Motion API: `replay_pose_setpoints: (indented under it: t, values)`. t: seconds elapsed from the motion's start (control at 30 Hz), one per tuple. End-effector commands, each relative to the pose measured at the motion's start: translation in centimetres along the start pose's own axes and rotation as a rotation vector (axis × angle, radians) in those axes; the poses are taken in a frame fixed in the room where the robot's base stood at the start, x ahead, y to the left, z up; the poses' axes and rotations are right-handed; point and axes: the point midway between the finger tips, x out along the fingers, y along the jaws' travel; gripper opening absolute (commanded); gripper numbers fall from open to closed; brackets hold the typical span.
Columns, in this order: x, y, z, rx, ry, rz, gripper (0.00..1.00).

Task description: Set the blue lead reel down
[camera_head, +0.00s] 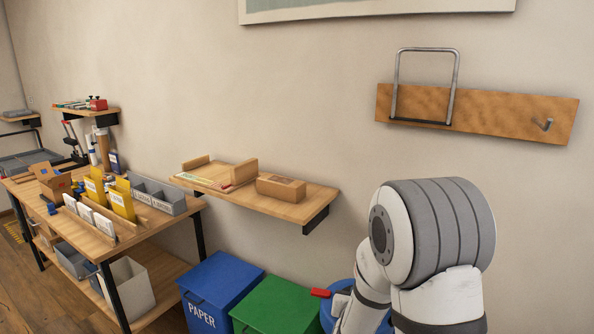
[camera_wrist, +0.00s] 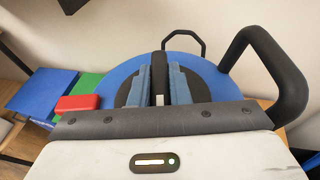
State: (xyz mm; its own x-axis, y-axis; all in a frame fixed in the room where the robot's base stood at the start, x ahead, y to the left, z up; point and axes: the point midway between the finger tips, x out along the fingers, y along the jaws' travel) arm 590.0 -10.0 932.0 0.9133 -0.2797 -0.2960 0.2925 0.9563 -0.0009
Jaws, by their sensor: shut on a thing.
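The blue lead reel (camera_wrist: 206,66) fills the upper middle of the wrist view, a blue disc with a dark centre and black tube frame parts. My gripper (camera_wrist: 161,72) is shut on a black bar at the reel's middle, with one blue-grey finger on each side. In the head view, a blue part of the reel (camera_head: 340,285) shows low beside my arm, which hides most of it. What lies under the reel is hidden, so I cannot tell whether it rests on anything.
A blue PAPER bin (camera_head: 214,288) and a green bin (camera_head: 277,306) stand left of my arm. A wall shelf (camera_head: 240,200) carries wooden blocks. A crowded workbench (camera_head: 165,222) stands farther left. A wooden wall rail (camera_head: 490,112) has hooks. A red block (camera_wrist: 76,103) shows beside the reel.

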Motion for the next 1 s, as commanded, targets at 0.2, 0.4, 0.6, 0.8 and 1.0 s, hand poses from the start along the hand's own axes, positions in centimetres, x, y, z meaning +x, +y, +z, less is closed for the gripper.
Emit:
replay_pose_setpoints:
  t: [0.2, 0.4, 0.6, 0.8, 1.0]
  values:
    - [-0.1, 0.4, 0.1, 0.001, -0.004, 0.000, 0.00]
    - [-0.3, 1.0, 0.1, 0.002, -0.003, -0.002, 0.00]
    - [-0.3, 1.0, 0.1, 0.002, -0.004, -0.003, 0.00]
    - [-0.3, 1.0, 0.1, 0.002, -0.004, -0.003, 0.00]
    - [-0.3, 1.0, 0.1, 0.002, -0.004, -0.003, 0.00]
